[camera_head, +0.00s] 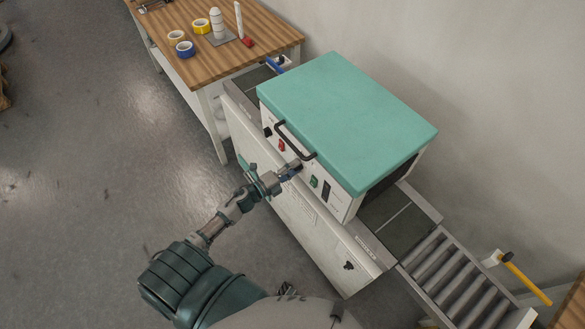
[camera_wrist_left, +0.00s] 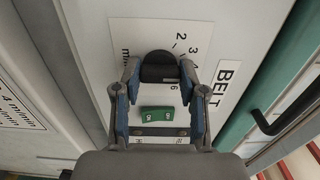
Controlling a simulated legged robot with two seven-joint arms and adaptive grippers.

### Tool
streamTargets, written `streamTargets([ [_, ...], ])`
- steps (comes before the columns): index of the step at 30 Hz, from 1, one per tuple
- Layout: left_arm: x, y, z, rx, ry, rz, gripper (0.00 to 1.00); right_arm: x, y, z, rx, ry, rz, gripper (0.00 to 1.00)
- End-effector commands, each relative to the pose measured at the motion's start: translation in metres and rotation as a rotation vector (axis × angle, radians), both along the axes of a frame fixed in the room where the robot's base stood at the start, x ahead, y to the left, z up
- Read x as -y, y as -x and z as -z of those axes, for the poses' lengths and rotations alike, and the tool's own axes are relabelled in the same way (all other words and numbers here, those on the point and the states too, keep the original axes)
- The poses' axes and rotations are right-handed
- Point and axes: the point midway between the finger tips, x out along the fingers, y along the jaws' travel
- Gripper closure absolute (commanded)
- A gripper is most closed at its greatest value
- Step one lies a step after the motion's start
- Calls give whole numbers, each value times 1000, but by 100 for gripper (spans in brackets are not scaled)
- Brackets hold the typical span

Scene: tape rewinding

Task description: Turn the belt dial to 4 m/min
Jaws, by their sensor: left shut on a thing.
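The belt dial (camera_wrist_left: 158,68) is a black knob on a white scale plate, with the "BELT" label (camera_wrist_left: 226,88) beside it in the left wrist view. Numbers 2, 3, 4 and 6 show around it; the others are hidden or unclear, and I cannot read a pointer. My left gripper (camera_wrist_left: 157,88) has its blue-padded fingers on either side of the knob and is shut on it. In the head view the left gripper (camera_head: 290,170) is at the front panel of the teal-lidded machine (camera_head: 345,115), covering the dial. My right gripper is not in view.
A green switch (camera_wrist_left: 157,114) sits close to the fingers in the left wrist view. A dark handle (camera_head: 292,140) juts from the lid above the gripper. A red switch (camera_head: 281,145) is to its left. A roller conveyor (camera_head: 450,275) extends right; a wooden table (camera_head: 205,65) with tapes stands behind.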

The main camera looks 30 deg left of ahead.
Motion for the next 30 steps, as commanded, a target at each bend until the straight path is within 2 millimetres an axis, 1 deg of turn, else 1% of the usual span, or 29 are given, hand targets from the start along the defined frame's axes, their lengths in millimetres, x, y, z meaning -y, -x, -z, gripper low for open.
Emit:
streamTargets([
  [1,4,3,6,-10,1,8,93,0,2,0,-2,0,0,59],
  [6,4,3,6,-12,2,8,93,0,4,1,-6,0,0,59],
  [7,4,3,7,-12,2,8,56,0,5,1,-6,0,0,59],
  [8,4,3,7,-12,2,7,49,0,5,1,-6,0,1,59],
  [9,4,4,7,-12,2,7,39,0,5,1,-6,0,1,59],
  [10,4,3,7,-12,2,7,33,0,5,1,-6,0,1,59],
  [18,0,2,4,-7,3,3,33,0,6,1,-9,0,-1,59],
  [22,-3,9,5,-9,4,2,33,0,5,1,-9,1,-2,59],
  [26,-12,30,5,-10,3,3,33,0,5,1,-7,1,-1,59],
  [30,-23,61,6,-11,3,2,33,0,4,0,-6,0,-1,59],
])
